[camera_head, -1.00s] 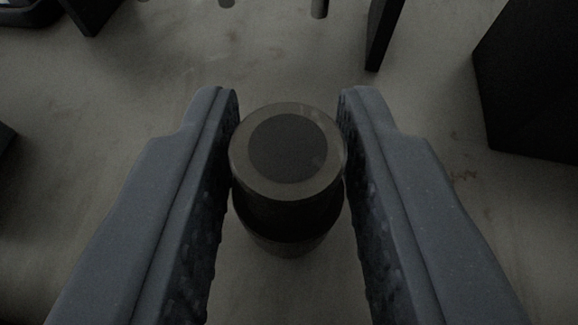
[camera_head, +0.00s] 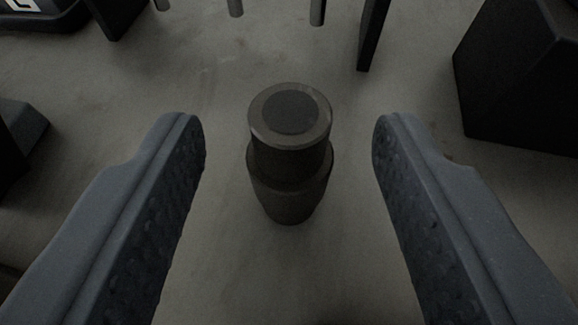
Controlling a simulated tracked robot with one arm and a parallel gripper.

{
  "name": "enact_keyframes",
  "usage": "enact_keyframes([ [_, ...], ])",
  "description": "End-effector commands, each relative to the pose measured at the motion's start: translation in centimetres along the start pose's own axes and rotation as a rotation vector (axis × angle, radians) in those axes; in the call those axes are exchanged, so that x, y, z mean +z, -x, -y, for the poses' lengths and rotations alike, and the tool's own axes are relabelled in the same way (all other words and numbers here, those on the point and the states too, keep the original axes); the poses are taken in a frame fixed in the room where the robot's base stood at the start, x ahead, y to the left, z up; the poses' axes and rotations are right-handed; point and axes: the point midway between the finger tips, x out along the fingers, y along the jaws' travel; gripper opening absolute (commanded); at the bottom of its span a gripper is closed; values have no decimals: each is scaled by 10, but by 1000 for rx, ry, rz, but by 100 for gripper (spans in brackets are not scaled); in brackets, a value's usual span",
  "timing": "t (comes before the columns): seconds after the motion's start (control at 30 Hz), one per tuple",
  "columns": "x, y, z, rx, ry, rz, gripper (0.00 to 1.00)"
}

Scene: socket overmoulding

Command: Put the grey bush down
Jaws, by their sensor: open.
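The grey bush (camera_head: 290,165) stands upright on the bare grey surface in the middle of the view. It is a dark, stepped cylinder with a darker round patch on its top face. My gripper (camera_head: 288,135) is open, with one finger on each side of the bush. There is a clear gap between each finger and the bush, so nothing is held.
A black block (camera_head: 520,80) stands at the upper right. A thin dark upright plate (camera_head: 372,35) and several metal pins are at the top edge. Dark objects sit at the upper left and left edge. The surface (camera_head: 230,75) around the bush is clear.

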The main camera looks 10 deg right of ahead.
Motion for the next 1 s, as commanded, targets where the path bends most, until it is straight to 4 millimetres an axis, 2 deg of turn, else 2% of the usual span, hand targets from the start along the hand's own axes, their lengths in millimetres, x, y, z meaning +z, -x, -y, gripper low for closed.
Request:
enact_keyframes([
  [0.2, -3, 37, 0, 0, 1, -3, 48],
  [0.5, -2, 79, 0, 0, 0, -3, 48],
  [0.7, -2, 93, 0, 0, -2, -4, 48],
  [1.0, -2, 96, 0, 0, -1, -4, 48],
])
